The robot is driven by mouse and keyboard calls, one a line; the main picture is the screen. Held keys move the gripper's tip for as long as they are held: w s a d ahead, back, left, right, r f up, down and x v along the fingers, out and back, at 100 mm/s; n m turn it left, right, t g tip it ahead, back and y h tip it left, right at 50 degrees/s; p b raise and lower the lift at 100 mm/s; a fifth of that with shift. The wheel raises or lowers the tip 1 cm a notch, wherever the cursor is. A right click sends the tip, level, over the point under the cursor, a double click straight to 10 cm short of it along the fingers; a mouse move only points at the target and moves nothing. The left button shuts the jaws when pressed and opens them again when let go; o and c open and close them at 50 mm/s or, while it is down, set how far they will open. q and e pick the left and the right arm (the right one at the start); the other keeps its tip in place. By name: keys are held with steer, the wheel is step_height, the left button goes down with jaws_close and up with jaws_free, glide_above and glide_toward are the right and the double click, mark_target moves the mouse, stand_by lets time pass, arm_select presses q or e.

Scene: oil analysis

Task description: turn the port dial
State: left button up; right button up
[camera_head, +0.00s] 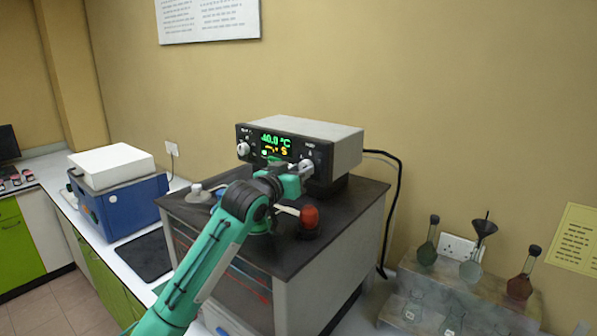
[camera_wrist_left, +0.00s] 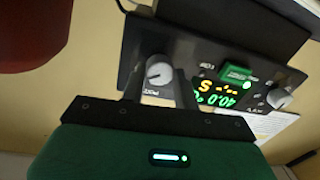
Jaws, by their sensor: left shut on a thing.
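The instrument (camera_head: 345,146) is a grey box with a black front panel and a lit display reading 40.0 °C. The port dial (camera_head: 306,165) is a light knob at the right of the panel. In the left wrist view, which shows the panel upside down, the port dial (camera_wrist_left: 158,72) sits between my two fingers. My left gripper (camera_head: 299,172) reaches the panel from the front and is shut on the dial, partly covering it. Another knob (camera_head: 243,149) is at the panel's left end and also shows in the left wrist view (camera_wrist_left: 278,98). My right gripper is not seen.
The instrument stands on a dark-topped cabinet (camera_head: 362,200). A red-topped object (camera_head: 309,216) is close beside my left wrist. A blue box with a white lid (camera_head: 113,166) stands at left. Flasks (camera_head: 471,266) stand on a rack at right. A black cable (camera_head: 396,215) hangs behind.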

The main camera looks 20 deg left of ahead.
arm_select(q)
steer(key=n+p, duration=0.1)
steer(key=n, duration=0.2)
steer(key=n+p, duration=0.1)
steer(key=shift+d+r+n+p, duration=0.1)
steer(key=shift+r+n+p, duration=0.15)
steer(key=shift+n+p, duration=0.1)
steer(key=n+p, duration=0.3)
steer(key=n, duration=0.1)
steer(key=shift+n+g, duration=0.25)
steer(key=shift+g, duration=0.15)
steer(key=shift+n+p, duration=0.5)
steer(key=shift+n, duration=0.2)
steer(key=o, duration=1)
steer(key=shift+w+f, duration=0.1)
steer(key=shift+f, duration=0.05)
steer(key=shift+c, duration=0.2)
